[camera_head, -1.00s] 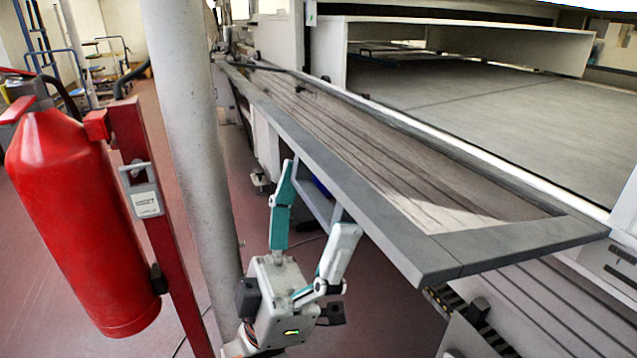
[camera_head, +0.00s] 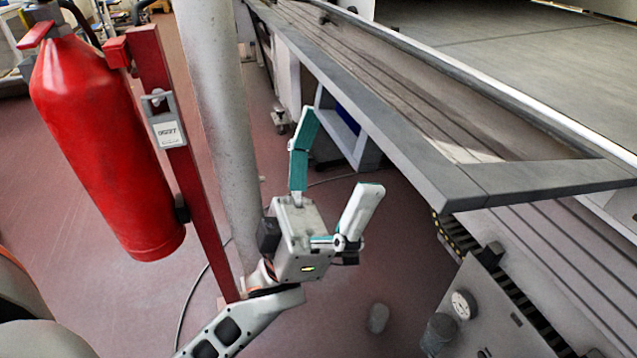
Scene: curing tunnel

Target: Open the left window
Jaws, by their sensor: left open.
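My left gripper (camera_head: 341,150) points upward in the middle of the head view, with its two teal-and-white fingers spread open and nothing between them. A long grey-framed panel (camera_head: 400,155) runs from the upper middle to the right edge. It looks flat, with lengthwise lines inside its frame. I cannot tell whether it is the left window, and no other window is clear in view. The gripper appears to the left of the panel's near corner, apart from it in the picture. My right gripper is not in view.
A red fire extinguisher (camera_head: 105,140) hangs on a red post (camera_head: 180,150) at the left. A pale round column (camera_head: 215,110) stands behind my left forearm.

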